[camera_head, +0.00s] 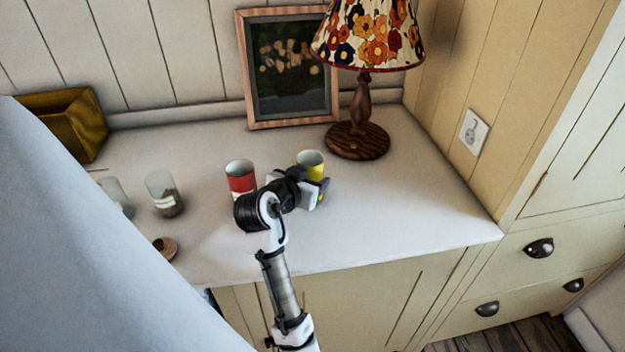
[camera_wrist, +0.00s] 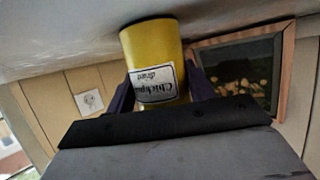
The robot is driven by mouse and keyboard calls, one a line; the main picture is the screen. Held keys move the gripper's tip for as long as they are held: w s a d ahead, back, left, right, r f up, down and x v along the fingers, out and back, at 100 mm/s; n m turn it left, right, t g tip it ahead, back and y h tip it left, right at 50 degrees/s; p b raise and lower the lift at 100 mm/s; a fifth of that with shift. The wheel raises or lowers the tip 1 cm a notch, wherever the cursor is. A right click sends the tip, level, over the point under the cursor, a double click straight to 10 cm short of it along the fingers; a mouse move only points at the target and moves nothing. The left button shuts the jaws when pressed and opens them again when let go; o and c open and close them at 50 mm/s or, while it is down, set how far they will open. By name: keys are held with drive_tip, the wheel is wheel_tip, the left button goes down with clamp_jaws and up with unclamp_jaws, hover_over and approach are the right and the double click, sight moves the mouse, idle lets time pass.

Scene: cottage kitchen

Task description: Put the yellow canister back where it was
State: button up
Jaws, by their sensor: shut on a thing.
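The yellow canister (camera_head: 311,160) is at the middle of the white countertop, to the right of a red and white canister (camera_head: 240,178). My gripper (camera_head: 312,190) is shut on the yellow canister from its near side. In the wrist view the yellow canister (camera_wrist: 152,50) shows between the two dark fingers, with a white label whose print appears upside down. The head view does not clearly show whether its base touches the counter, as my gripper hides its lower part.
Behind stand a framed picture (camera_head: 290,70) and a lamp (camera_head: 357,138) with a flowered shade. At left are a glass jar (camera_head: 164,193), a small wooden piece (camera_head: 165,247) and a yellow-brown box (camera_head: 68,120). The counter (camera_head: 420,210) is clear at right, up to its front edge.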

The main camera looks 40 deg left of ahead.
drive_tip(key=shift+s+f, duration=0.1)
drive_tip(key=o, duration=1.1)
